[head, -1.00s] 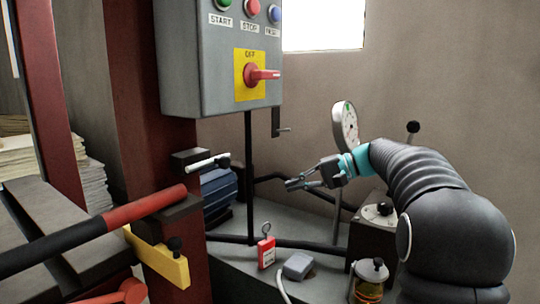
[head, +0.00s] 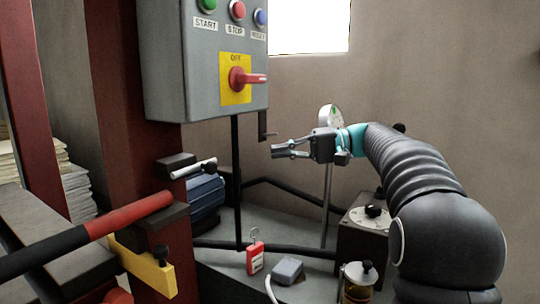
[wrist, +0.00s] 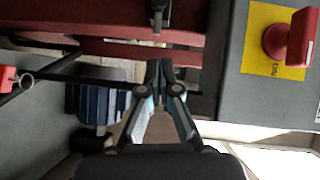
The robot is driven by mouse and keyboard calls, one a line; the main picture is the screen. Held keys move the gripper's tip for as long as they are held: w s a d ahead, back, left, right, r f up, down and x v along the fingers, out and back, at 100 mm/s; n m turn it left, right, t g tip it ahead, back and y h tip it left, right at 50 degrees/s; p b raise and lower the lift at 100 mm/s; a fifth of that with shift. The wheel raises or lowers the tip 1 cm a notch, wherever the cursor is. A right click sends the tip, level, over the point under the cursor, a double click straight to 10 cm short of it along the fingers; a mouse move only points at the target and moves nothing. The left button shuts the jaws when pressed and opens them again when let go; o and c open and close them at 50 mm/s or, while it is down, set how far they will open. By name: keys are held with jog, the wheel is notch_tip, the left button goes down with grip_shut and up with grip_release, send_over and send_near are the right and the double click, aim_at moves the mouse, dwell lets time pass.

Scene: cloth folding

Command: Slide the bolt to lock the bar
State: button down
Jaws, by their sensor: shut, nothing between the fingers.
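A bar (head: 85,236), black with a red end section, crosses the lower left and lies at a red post (head: 120,110). A pale bolt (head: 193,168) with a dark knob sits in a black bracket (head: 174,161) on the post, above the bar's red end. The bolt seems to show also at the top of the wrist view (wrist: 158,14). My gripper (head: 276,151) is to the right of the bolt, apart from it, and points left. In the wrist view its fingertips (wrist: 160,72) are together and empty.
A grey control box (head: 205,85) with a red rotary switch (head: 240,79) hangs above left of my gripper.

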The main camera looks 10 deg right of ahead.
aim_at(183, 173)
jog(key=s+a+f, duration=0.1)
jog(key=s+a, duration=0.1)
jog(key=a, duration=0.9)
jog(key=shift+s+a+f+b, duration=0.15)
jog(key=shift+s+f+b, duration=0.05)
jog(key=shift+f+b, duration=0.1)
jog(key=s+a+b, duration=0.1)
jog(key=s, duration=0.1)
jog(key=s+a+b, duration=0.1)
jog(key=s+a, duration=0.1)
jog(key=shift+s+a, duration=0.25)
